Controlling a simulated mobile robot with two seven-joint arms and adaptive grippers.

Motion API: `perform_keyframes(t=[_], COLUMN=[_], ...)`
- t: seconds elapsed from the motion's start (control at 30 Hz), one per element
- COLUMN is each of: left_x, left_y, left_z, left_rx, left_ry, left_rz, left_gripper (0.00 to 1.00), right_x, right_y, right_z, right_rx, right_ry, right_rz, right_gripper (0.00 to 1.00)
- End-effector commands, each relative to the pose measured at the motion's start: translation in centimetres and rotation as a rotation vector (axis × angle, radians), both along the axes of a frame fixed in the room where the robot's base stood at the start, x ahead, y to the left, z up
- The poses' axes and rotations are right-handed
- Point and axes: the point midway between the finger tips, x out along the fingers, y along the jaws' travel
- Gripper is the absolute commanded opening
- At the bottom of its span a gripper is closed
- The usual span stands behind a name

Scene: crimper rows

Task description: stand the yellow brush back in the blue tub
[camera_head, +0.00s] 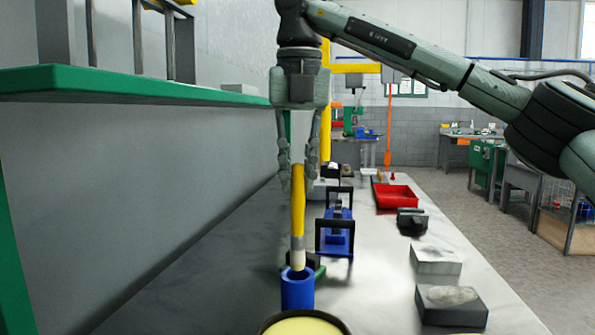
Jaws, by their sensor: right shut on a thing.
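The yellow brush (298,212) hangs upright, with its pale bristle end pointing down. My right gripper (298,178) points straight down and is shut on the upper end of the brush handle. The blue tub (297,293) stands on the bench directly below the brush in the picture. The bristle end overlaps the tub's mouth in this view; I cannot tell whether it is inside the rim or just above it. My left gripper is not in view.
A round container with pale yellow contents (302,326) stands in front of the tub. Behind it are a blue device with black handles (336,236) and a red tray (396,197). Grey blocks (452,307) line the right side. A green shelf (130,82) juts out at left.

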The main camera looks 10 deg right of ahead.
Motion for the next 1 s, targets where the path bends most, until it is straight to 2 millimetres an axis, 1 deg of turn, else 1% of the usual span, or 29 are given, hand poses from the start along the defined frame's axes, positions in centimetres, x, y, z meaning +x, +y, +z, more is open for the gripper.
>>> perform_keyframes(t=[0.37,1.0], left_x=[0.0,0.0], left_y=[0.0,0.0], left_z=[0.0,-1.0], left_rx=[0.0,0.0], left_ry=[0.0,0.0], left_rz=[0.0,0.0], left_gripper=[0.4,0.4], right_x=[0.0,0.0], right_y=[0.0,0.0], right_z=[0.0,-1.6], right_rx=[0.0,0.001], right_ry=[0.0,-0.001], right_rz=[0.0,0.0], right_gripper=[0.0,0.0])
